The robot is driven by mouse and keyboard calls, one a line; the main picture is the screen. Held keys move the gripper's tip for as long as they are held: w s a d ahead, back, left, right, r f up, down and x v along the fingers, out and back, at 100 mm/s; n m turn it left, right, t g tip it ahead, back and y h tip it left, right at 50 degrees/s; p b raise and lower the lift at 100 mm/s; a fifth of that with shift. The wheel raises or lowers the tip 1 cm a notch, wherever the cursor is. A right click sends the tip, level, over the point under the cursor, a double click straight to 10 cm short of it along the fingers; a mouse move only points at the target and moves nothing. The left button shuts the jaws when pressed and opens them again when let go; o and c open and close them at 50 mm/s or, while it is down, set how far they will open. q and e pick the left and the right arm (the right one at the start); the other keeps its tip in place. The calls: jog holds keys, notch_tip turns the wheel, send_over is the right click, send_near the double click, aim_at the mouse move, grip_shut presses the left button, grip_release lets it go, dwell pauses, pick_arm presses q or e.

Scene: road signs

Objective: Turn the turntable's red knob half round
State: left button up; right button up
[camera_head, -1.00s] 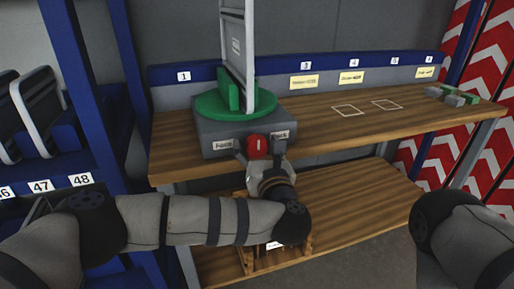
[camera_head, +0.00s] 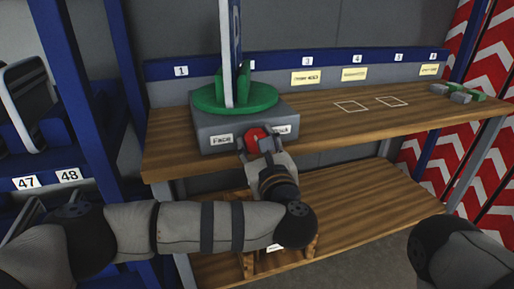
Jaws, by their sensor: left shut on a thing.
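The turntable has a grey base (camera_head: 225,130) and a round green plate (camera_head: 265,97) on top, at the back left of the wooden bench. An upright sign (camera_head: 234,50) stands in a green holder on the plate, seen nearly edge-on with a blue face showing. The red knob (camera_head: 256,134) is on the front of the base, between a "Face" label (camera_head: 221,139) and a label partly hidden by the gripper. My left gripper (camera_head: 260,146) is shut on the red knob. My right gripper is out of view; only part of that arm shows at lower right.
A lower wooden shelf (camera_head: 350,205) is below. A blue rack with signs (camera_head: 35,105) stands at left.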

pick_arm(q)
jog(key=shift+f+n+b, duration=0.25)
jog(key=shift+n+b, duration=0.7)
jog(key=shift+n, duration=0.15)
jog(key=shift+r+n+b, duration=0.15)
jog(key=shift+n+b, duration=0.15)
jog(key=shift+n, duration=0.1)
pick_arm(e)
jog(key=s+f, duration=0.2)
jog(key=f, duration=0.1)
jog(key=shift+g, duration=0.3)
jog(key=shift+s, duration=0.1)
pick_arm(q)
jog(key=o, duration=1.2)
jog(key=shift+c, duration=0.2)
